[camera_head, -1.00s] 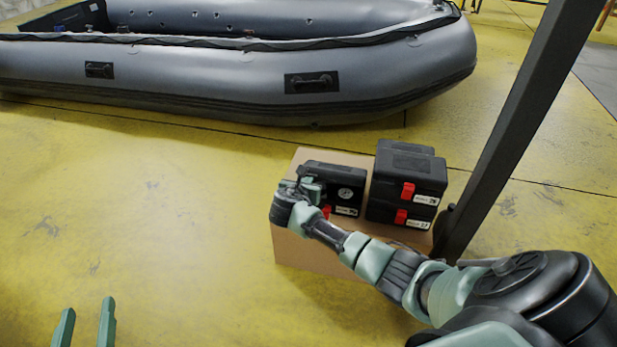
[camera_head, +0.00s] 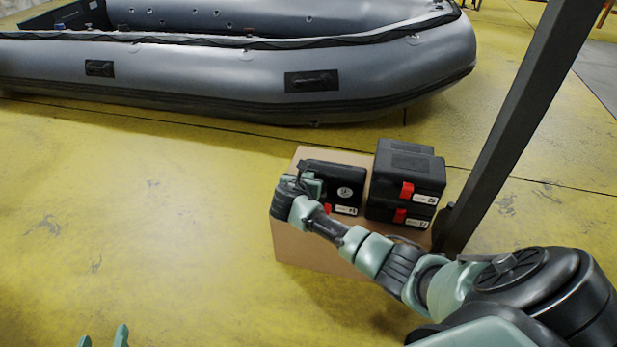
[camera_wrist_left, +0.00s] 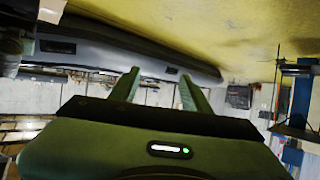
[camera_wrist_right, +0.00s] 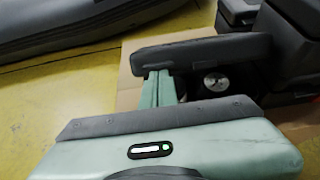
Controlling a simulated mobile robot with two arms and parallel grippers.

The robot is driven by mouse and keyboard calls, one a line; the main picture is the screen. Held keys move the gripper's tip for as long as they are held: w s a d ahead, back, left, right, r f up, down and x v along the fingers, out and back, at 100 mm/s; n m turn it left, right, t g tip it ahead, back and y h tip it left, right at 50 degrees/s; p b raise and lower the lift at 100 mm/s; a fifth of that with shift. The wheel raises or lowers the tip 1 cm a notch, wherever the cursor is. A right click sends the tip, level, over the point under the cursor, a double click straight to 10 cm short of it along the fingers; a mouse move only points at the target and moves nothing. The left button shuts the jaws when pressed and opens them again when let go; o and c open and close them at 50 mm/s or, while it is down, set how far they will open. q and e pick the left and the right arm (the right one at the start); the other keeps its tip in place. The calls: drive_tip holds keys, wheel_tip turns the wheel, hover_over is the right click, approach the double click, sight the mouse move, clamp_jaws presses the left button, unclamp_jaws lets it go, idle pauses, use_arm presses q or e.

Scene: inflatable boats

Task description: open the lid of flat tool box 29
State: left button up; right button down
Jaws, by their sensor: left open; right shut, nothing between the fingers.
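A black flat tool box (camera_head: 345,178) with a round emblem, a red latch and a white label sits at the left on a cardboard box; its number is too small to read surely. My right gripper (camera_head: 312,186) is shut and empty at its left side, partly hiding it. In the right wrist view, the shut fingertips (camera_wrist_right: 158,76) are at the edge of a dark slab (camera_wrist_right: 200,52) of this box; I cannot tell whether they touch or whether the lid is raised. My left gripper (camera_head: 103,338) is open and empty, low at the left, far from the boxes.
Two stacked black tool boxes (camera_head: 408,180) with red latches stand close on the right on the cardboard box (camera_head: 290,250). A dark post (camera_head: 510,130) rises beside them. A grey inflatable boat (camera_head: 230,80) lies behind. The yellow floor at left is clear.

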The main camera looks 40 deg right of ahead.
sight(312, 169)
drive_tip(key=shift+r, duration=0.1)
use_arm(q)
drive_tip(key=s+a+f+g+y+p, duration=0.1)
drive_tip(key=s+a+f+g, duration=0.1)
drive_tip(key=s+f+g, duration=0.2)
drive_tip(key=shift+s+a+f+g+p, duration=0.2)
drive_tip(key=shift+s+f+g+p, duration=0.15)
drive_tip(key=shift+s+f, duration=0.55)
use_arm(e)
drive_tip(key=shift+w+d+r, duration=0.3)
drive_tip(key=shift+d+r, duration=0.05)
drive_tip(key=shift+r, duration=0.15)
drive_tip(key=shift+w+d+r, duration=0.3)
drive_tip(key=shift+d+r, duration=0.05)
drive_tip(key=shift+r, duration=0.1)
use_arm(q)
drive_tip(key=shift+s, duration=0.1)
use_arm(e)
drive_tip(key=shift+d+r, duration=0.1)
